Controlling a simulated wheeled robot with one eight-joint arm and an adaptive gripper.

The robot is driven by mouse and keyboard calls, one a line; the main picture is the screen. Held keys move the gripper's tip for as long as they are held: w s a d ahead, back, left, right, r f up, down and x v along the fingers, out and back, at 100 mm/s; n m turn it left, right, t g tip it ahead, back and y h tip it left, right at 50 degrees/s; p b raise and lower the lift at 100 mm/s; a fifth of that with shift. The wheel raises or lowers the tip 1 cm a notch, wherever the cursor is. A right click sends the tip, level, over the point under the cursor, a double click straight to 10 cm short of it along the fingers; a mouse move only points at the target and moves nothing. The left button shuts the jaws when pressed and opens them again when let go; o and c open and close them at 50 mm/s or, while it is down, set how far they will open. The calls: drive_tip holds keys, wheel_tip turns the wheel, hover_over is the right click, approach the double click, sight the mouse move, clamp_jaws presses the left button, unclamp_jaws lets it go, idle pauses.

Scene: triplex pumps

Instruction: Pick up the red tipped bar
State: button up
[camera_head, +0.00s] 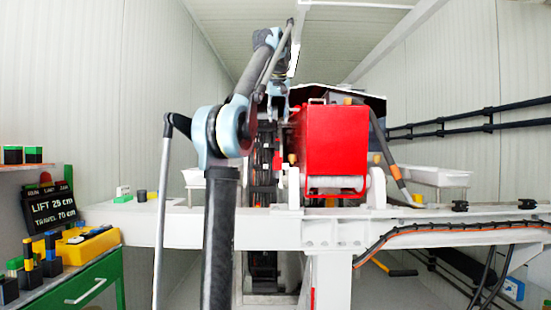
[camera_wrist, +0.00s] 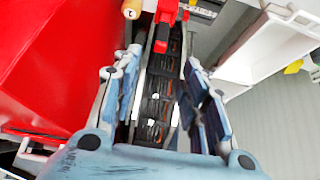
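A red piece (camera_wrist: 168,12) shows at the top middle of the wrist view, with a short dark bar (camera_wrist: 163,32) ending in a red tip below it. This looks like the red tipped bar, but its full length cannot be made out. My gripper (camera_wrist: 162,62) is open, its two blue-grey fingers spread and nothing held between them. The red tip appears beyond the fingertips, between them in the picture, apart from both. In the head view my gripper (camera_head: 277,112) hangs beside the big red box, above a small red part (camera_head: 278,161).
The big red box (camera_head: 333,145) stands close beside my gripper and also fills the wrist view's left (camera_wrist: 50,65). A white beam (camera_head: 440,228) crosses in front. White trays (camera_head: 440,177) stand behind. A bench with a yellow case (camera_head: 75,250) and a sign (camera_head: 52,208) is at left.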

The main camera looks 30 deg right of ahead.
hover_over(278, 154)
wheel_tip(278, 154, down, 10)
drive_tip(key=shift+w+r, duration=0.1)
drive_tip(key=shift+x, duration=2.65)
drive_tip(key=shift+w+r, duration=0.1)
drive_tip(key=shift+w, duration=0.05)
clamp_jaws()
